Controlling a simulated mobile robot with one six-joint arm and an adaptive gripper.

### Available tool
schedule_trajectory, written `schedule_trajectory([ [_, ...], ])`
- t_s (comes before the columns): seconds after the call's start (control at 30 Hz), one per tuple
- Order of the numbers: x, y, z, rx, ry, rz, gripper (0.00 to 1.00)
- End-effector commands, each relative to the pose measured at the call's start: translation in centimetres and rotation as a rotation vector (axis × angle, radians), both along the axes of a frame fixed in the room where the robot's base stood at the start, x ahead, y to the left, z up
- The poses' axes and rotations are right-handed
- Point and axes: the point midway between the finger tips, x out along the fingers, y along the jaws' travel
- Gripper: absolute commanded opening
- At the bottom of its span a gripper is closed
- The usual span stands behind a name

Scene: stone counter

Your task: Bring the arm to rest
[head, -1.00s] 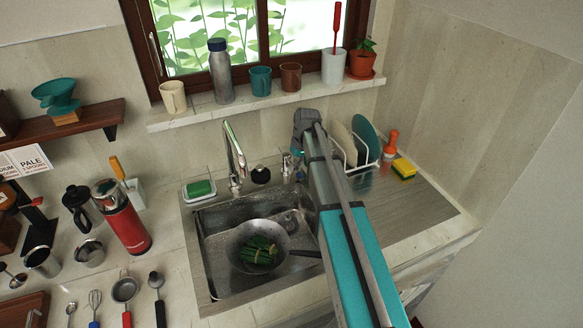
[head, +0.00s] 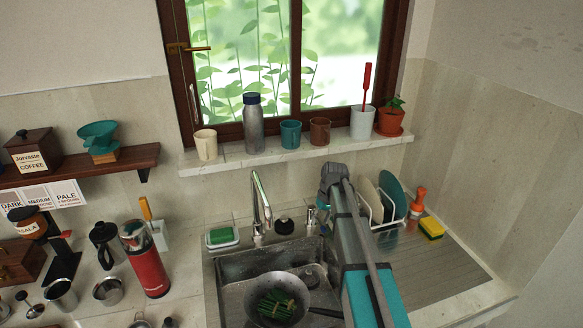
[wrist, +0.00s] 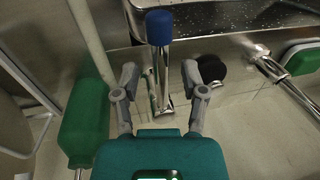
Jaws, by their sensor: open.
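My arm (head: 365,260) reaches over the right side of the sink towards the back wall, its grey far end left of the dish rack. My gripper (wrist: 160,78) shows in the wrist view, with two grey fingers spread apart and nothing held between them. A blue-topped metal rod (wrist: 159,28) shows in the gap between the fingers; I cannot tell how far below them it is. In the head view the fingers are hidden behind the arm.
The sink (head: 232,268) holds a pan (head: 300,308) with green stalks. The faucet (head: 261,200) stands behind it. A dish rack (head: 376,215) with plates is close on the right. The sill above carries cups and a bottle (head: 253,125). The drainboard (head: 440,265) is mostly bare.

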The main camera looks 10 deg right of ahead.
Motion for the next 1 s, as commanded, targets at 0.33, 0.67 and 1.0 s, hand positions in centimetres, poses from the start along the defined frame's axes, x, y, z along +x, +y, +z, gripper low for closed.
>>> schedule_trajectory([
  [0.33, 0.0, 0.0, 4.0, 0.0, 0.0, 0.0, 0.55],
  [0.67, 0.0, 0.1, 7.5, 0.0, 0.0, 0.001, 0.55],
  [1.0, 0.0, 0.1, 8.9, 0.0, 0.0, 0.001, 0.55],
])
